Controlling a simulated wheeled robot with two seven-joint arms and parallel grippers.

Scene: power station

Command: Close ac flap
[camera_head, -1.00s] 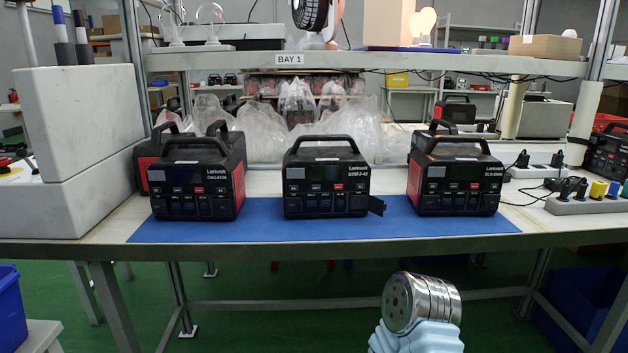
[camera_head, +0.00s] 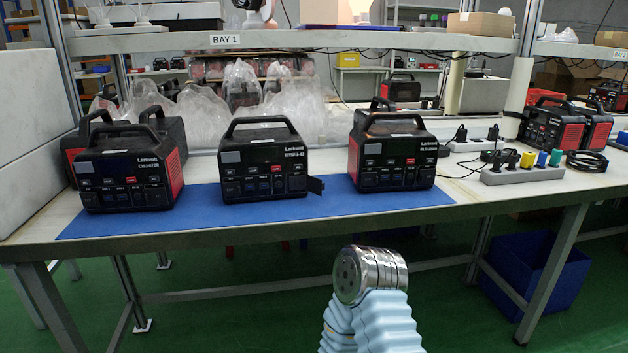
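Black-and-red power stations stand on the blue mat (camera_head: 240,217) on the bench. The middle power station (camera_head: 262,160) has a small dark flap (camera_head: 316,186) at the lower right of its front, swung open and sticking out. The left power station (camera_head: 122,168) and the right power station (camera_head: 393,153) show no flap sticking out. Part of one of my arms, a silver joint with a pale blue sleeve, shows below the bench front, apart from the stations. Neither gripper is in view.
A grey power strip (camera_head: 522,174) with several coloured plugs and cables lies right of the mat. More power stations stand behind and at the right. Clear plastic bags (camera_head: 268,110) lie behind. A shelf (camera_head: 330,40) labelled BAY 1 spans above. A blue bin (camera_head: 535,275) is under the bench.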

